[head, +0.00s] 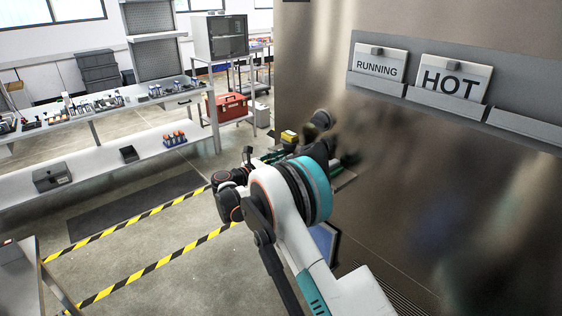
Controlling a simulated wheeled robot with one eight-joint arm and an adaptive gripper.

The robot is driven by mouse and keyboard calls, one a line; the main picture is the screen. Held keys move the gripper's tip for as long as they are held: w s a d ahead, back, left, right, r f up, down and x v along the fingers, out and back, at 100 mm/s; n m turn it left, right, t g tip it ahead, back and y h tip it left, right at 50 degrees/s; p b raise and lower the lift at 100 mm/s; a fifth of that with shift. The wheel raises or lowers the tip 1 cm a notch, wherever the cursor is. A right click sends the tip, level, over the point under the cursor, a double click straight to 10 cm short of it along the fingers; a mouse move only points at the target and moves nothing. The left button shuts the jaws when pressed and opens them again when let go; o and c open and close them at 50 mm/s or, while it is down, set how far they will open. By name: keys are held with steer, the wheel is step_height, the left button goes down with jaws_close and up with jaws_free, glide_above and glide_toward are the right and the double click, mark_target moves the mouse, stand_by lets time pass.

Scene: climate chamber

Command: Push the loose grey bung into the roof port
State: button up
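My arm rises from the lower right of the head view, in front of the chamber's brushed metal side (440,190). Its white and teal joint covers part of the view. Dark parts of the arm cluster behind that joint, close to the metal side. I cannot make out the gripper's fingers among them, nor whether they hold anything. I cannot make out the loose grey bung. The chamber's roof and its port are not in this view.
Signs reading RUNNING (380,66) and HOT (449,83) sit in a grey rail on the chamber. Yellow-black tape (150,265) marks the floor. A workbench (110,105) with small items and a red toolbox (227,107) stand at the back left. Open floor lies between.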

mark_target(302, 150)
steer(key=shift+w+f, duration=0.1)
steer(key=shift+f, duration=0.1)
steer(key=shift+x, duration=5.25)
steer(key=shift+r, duration=0.1)
jaws_close()
steer(key=shift+r, duration=0.15)
steer(key=shift+r+p, duration=0.4)
steer(key=shift+r, duration=1.5)
